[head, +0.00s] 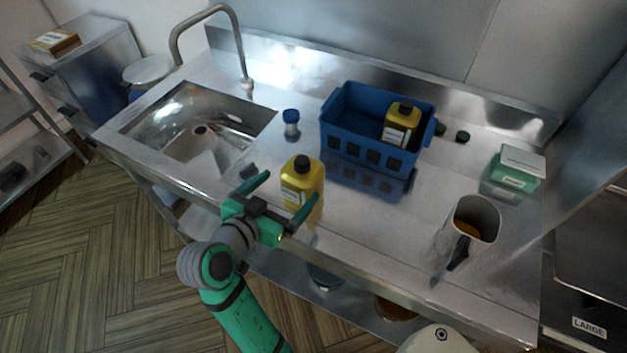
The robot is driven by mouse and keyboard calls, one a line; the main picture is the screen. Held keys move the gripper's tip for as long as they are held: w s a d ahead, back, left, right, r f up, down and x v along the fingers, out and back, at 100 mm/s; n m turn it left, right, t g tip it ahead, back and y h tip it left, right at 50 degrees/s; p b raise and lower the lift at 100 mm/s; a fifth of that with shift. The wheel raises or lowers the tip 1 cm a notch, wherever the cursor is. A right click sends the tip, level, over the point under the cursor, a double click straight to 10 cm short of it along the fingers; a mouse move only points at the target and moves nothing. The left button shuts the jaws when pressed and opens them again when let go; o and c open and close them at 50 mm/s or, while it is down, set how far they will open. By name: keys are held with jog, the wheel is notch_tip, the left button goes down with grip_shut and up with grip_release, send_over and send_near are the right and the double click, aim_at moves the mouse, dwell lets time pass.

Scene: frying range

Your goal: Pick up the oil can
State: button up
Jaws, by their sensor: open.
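A yellow oil can (302,182) with a black cap and a pale label stands upright on the steel counter, in front of the blue basket. My gripper (291,190) is open, with green fingers spread to the left and right of the can. The can's lower front is partly hidden by the gripper. I cannot tell whether the fingers touch it. A second yellow can (401,124) with a black cap stands in the blue basket (345,143).
A sink (200,130) with a tall faucet is at the left. A small blue-capped jar (291,124) stands left of the basket. A metal jug (470,228) and a green box (513,171) stand at the right. Two dark caps lie right of the basket. The front middle counter is clear.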

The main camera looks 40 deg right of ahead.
aim_at(310, 169)
jog(key=shift+s+d+r+g, duration=0.1)
jog(key=shift+d+g, duration=0.3)
jog(key=shift+d, duration=0.15)
jog(key=x, duration=0.4)
jog(key=shift+d, duration=0.3)
jog(key=shift+w+x, duration=0.1)
jog(key=shift+x, duration=1.45)
jog(key=shift+w+x, duration=0.15)
jog(key=shift+x, duration=1.4)
jog(key=shift+a, duration=0.1)
jog(key=shift+c, duration=0.6)
jog(key=c, duration=1.3)
